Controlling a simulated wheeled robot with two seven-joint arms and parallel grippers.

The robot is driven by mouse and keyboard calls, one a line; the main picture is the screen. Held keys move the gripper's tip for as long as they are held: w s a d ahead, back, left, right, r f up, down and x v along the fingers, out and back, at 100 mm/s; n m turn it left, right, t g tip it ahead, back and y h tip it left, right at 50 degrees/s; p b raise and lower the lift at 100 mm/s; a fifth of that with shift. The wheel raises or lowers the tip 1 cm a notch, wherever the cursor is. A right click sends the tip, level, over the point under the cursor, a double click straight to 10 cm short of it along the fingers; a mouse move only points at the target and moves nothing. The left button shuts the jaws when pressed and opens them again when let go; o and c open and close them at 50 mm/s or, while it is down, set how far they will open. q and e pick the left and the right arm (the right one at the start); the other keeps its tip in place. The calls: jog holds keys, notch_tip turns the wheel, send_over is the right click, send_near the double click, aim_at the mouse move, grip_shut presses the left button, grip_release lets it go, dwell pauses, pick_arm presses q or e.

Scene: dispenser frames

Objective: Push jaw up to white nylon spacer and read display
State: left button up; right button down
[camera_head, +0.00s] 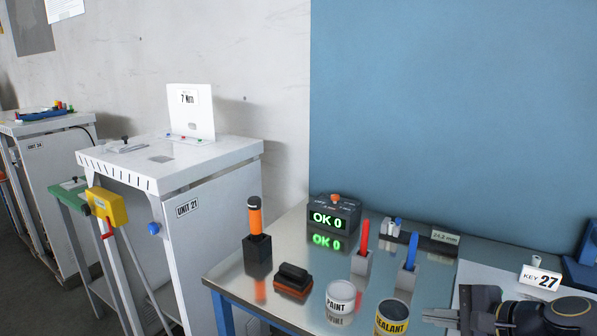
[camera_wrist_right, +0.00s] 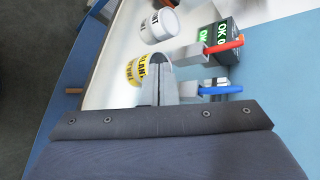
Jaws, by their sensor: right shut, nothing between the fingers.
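A dark grey box with a lit green display (camera_head: 328,220) reading "OK 0" stands at the back of the bench. The display also shows in the right wrist view (camera_wrist_right: 222,33). Right of it, a dark rail (camera_head: 418,243) carries a grey block with small blue and white parts (camera_head: 392,227) at its left end. I cannot tell which part is the jaw or the nylon spacer. A tag (camera_head: 445,237) reading about "24.2 mm" is at the rail's right end. My right gripper (camera_head: 428,316) is shut and empty, near the front right, apart from the rail. My left gripper is out of view.
A red handle (camera_head: 364,236) and a blue handle (camera_head: 411,251) stand in grey holders before the rail. Paint (camera_head: 341,296) and yellow sealant (camera_head: 393,317) cans are left of my gripper. A stamp (camera_head: 293,280), orange-handled tool (camera_head: 255,217) and key 27 sign (camera_head: 541,278) stand around.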

jog(key=s+a+f+n+g+h, duration=0.1)
jog(key=s+f+n, duration=0.2)
jog(key=s+n, duration=0.4)
jog(key=s+a+f+n+g+h+p, duration=0.1)
jog(key=s+a+f+n+g+h, duration=0.1)
jog(key=s+f+n, duration=0.2)
jog(key=s+n, duration=0.3)
jog(key=s, duration=0.5)
jog(key=shift+s+a+n+g, duration=0.2)
jog(key=shift+a+n+g, duration=0.1)
